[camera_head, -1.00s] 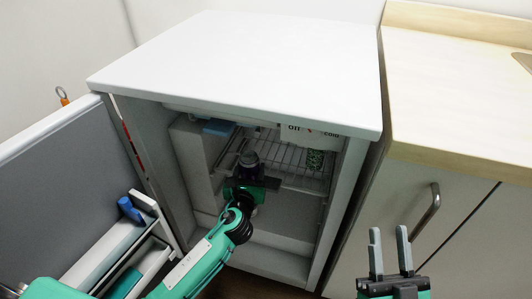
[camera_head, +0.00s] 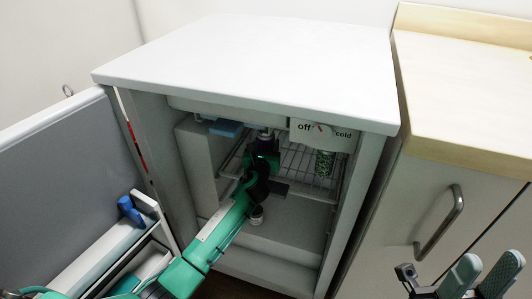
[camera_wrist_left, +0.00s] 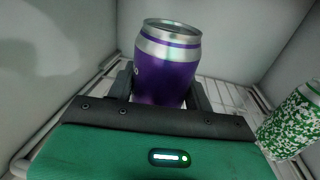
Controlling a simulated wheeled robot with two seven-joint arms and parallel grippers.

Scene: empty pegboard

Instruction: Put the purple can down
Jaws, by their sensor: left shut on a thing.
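The purple can (camera_wrist_left: 168,62), with a silver top and band, stands upright between the fingers of my left gripper (camera_wrist_left: 166,88) in the left wrist view. My left gripper is shut on it, inside the open fridge, over the wire shelf (camera_wrist_left: 220,95). I cannot tell whether the can's base touches the shelf. In the head view my left arm reaches into the fridge (camera_head: 186,160), and the can is mostly hidden behind it. My right gripper (camera_head: 475,272) is open and empty, in front of the wooden cabinet.
A green and white patterned can (camera_wrist_left: 294,122) stands on the shelf's right side, also seen in the head view (camera_head: 325,163). A light-blue item (camera_head: 226,128) is at the upper left. The temperature dial panel (camera_head: 320,134) hangs above. The open door (camera_head: 60,150) stands left.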

